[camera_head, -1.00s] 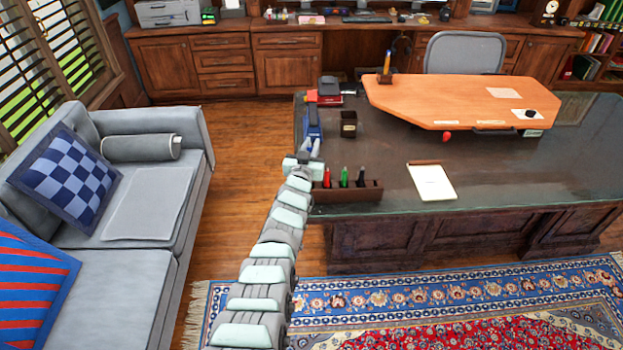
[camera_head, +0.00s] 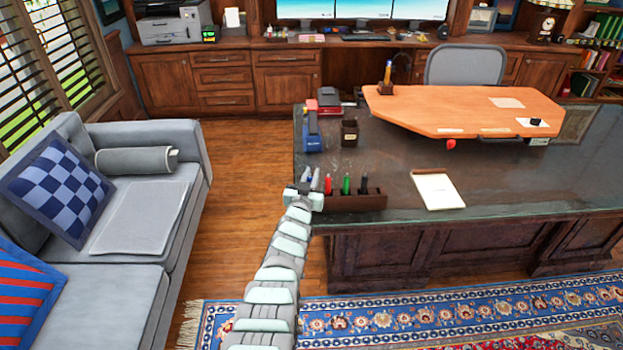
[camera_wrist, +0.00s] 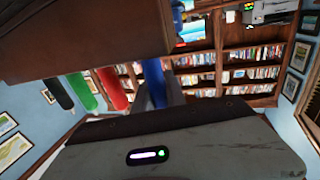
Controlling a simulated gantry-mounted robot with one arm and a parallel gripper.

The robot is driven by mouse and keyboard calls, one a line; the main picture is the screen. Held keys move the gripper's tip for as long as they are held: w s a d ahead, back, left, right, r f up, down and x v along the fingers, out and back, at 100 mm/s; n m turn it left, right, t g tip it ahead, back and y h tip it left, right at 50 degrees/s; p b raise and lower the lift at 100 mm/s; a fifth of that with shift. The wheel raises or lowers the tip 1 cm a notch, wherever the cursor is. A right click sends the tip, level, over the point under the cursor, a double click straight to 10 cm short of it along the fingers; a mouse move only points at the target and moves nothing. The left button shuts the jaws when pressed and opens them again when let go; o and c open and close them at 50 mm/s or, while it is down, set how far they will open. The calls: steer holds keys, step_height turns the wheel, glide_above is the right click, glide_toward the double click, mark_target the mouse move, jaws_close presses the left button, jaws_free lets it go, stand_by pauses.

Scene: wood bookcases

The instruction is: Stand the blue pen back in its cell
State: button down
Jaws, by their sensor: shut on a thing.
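The dark wooden pen holder (camera_head: 352,202) stands on the near left edge of the dark desk. A red pen (camera_head: 328,185), a green pen (camera_head: 346,184) and a black pen (camera_head: 363,183) stand upright in it. My gripper (camera_head: 310,180) is at the holder's left end, low over the desk corner. In the wrist view my gripper (camera_wrist: 156,92) is shut on the blue pen (camera_wrist: 153,82), beside the red pen (camera_wrist: 111,88) and in line with the row. The holder (camera_wrist: 90,42) hides the pen's far end, so I cannot tell whether it is inside a cell.
A blue desk item (camera_head: 312,132), a dark cup (camera_head: 349,132) and a red-and-black item (camera_head: 329,100) stand behind the holder. A notepad (camera_head: 438,190) lies to its right, with bare desk between. The grey sofa (camera_head: 150,205) is left, across open floor.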

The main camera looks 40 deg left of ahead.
mark_target(309, 178)
steer(key=shift+f, duration=0.25)
steer(key=c, duration=1.4)
jaws_free()
steer(key=shift+r, duration=0.1)
steer(key=shift+o, duration=0.2)
steer(key=shift+s+d+r+p, duration=0.1)
steer(key=shift+s+r+p, duration=0.3)
steer(key=shift+p, duration=0.65)
steer(key=p+v, duration=0.2)
steer(key=p, duration=0.2)
steer(key=shift+s+r, duration=0.15)
steer(key=p+v, duration=0.9)
steer(key=shift+f, duration=0.45)
